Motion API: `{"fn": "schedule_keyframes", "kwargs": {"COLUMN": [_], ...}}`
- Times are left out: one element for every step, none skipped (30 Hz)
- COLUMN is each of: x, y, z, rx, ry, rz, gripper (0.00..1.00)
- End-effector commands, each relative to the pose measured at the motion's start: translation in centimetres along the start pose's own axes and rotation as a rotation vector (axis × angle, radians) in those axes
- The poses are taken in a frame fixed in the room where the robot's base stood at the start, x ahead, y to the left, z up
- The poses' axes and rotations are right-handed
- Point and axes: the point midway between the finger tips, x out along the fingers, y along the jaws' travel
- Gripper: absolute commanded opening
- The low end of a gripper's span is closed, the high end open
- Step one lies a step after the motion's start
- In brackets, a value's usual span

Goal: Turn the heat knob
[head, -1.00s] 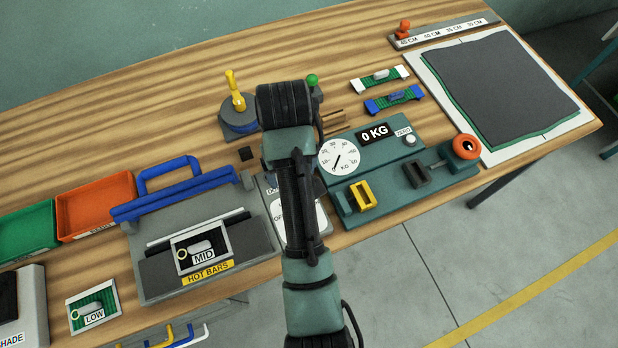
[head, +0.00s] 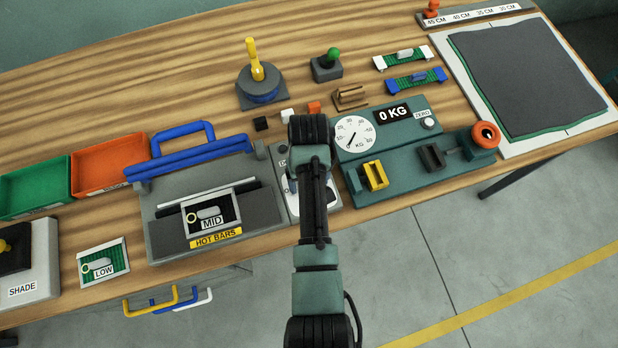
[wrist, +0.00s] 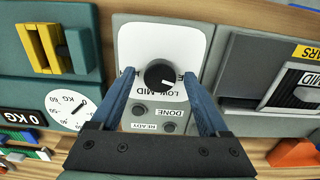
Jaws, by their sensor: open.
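The heat knob (wrist: 160,75) is a round black dial with a white pointer mark, on a white plate in the wrist view. LOW and MID lettering shows beside it; the mark points toward the lower right of that picture. My gripper (wrist: 159,74) is open, its two blue fingers on either side of the knob. I cannot tell whether they touch it. In the head view my arm hides the knob and the gripper; only part of the grey control panel (head: 280,158) shows.
The hot bars press (head: 160,225) with a blue handle stands left of the panel. The teal pull tester (head: 400,185) stands close on the right. DONE and READY lamps (wrist: 152,118) sit by the knob.

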Motion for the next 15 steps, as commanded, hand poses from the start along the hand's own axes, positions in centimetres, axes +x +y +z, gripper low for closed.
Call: {"fn": "schedule_keyframes", "kwargs": {"x": [0.13, 0.18, 0.21, 0.21, 0.21, 0.20, 0.20, 0.20, 0.19, 0.19, 0.18, 0.18, 0.18, 0.18, 0.17], "y": [0.01, 0.01, 0.01, 0.01, 0.01, 0.02, 0.01, 0.02, 0.01, 0.02, 0.01, 0.02, 0.02, 0.01, 0.01], "z": [0.00, -0.01, -0.01, -0.02, -0.02, -0.03, -0.03, -0.03, -0.03, -0.03, -0.03, -0.03, -0.03, -0.03, -0.04], "rx": [0.000, 0.000, 0.000, 0.000, 0.000, 0.000, 0.000, 0.001, 0.001, 0.001, 0.000, 0.001, 0.000, 0.000, 0.000], "ry": [0.000, 0.000, 0.001, 0.001, 0.001, 0.001, 0.001, 0.001, 0.001, 0.001, 0.001, 0.001, 0.001, 0.001, 0.001], "rz": [0.000, 0.000, 0.000, 0.000, 0.000, 0.000, 0.000, 0.000, 0.000, 0.000, 0.000, 0.000, 0.000, 0.000, 0.000], "gripper": [0.78, 0.78, 0.78, 0.78, 0.78, 0.78, 0.78, 0.78, 0.76, 0.71, 0.66, 0.58, 0.53, 0.48, 0.40]}}
